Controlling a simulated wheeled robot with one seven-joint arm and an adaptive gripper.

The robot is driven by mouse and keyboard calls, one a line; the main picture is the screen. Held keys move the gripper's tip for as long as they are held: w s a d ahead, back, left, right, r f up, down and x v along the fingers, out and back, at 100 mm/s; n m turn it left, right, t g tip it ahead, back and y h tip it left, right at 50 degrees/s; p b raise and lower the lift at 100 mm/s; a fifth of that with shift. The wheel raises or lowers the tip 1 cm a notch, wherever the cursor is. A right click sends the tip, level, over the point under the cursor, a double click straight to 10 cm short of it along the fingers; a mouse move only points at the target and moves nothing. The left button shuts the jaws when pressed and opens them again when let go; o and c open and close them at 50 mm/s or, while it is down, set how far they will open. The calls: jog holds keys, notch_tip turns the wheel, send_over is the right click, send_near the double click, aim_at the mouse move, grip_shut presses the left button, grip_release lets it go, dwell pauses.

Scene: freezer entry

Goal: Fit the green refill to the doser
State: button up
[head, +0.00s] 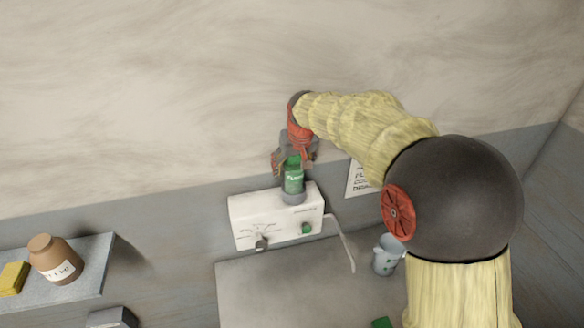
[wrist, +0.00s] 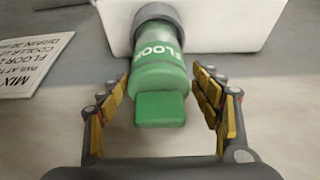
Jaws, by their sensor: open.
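The green refill (head: 293,180) stands upright in the grey collar (head: 293,197) on top of the white doser (head: 270,218). In the wrist view the green refill (wrist: 158,70) shows its "FLOOR" label and a square green end (wrist: 160,109), with its other end inside the grey collar (wrist: 153,14). My gripper (head: 294,165) is at the upper end of the refill. In the wrist view my gripper (wrist: 165,110) is open, with one finger on each side of the refill and a gap visible on both sides.
A grey cup (head: 387,255) stands right of the doser's bent tube (head: 342,240). A shelf (head: 90,285) at left holds a brown bottle (head: 55,260) and a yellow block (head: 13,279). A notice (head: 362,180) is on the wall. The grey surface (head: 290,290) below the doser looks mostly clear.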

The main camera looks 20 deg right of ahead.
jog(key=v, duration=1.1)
jog(key=shift+s+r, duration=0.15)
jog(key=shift+r, duration=0.1)
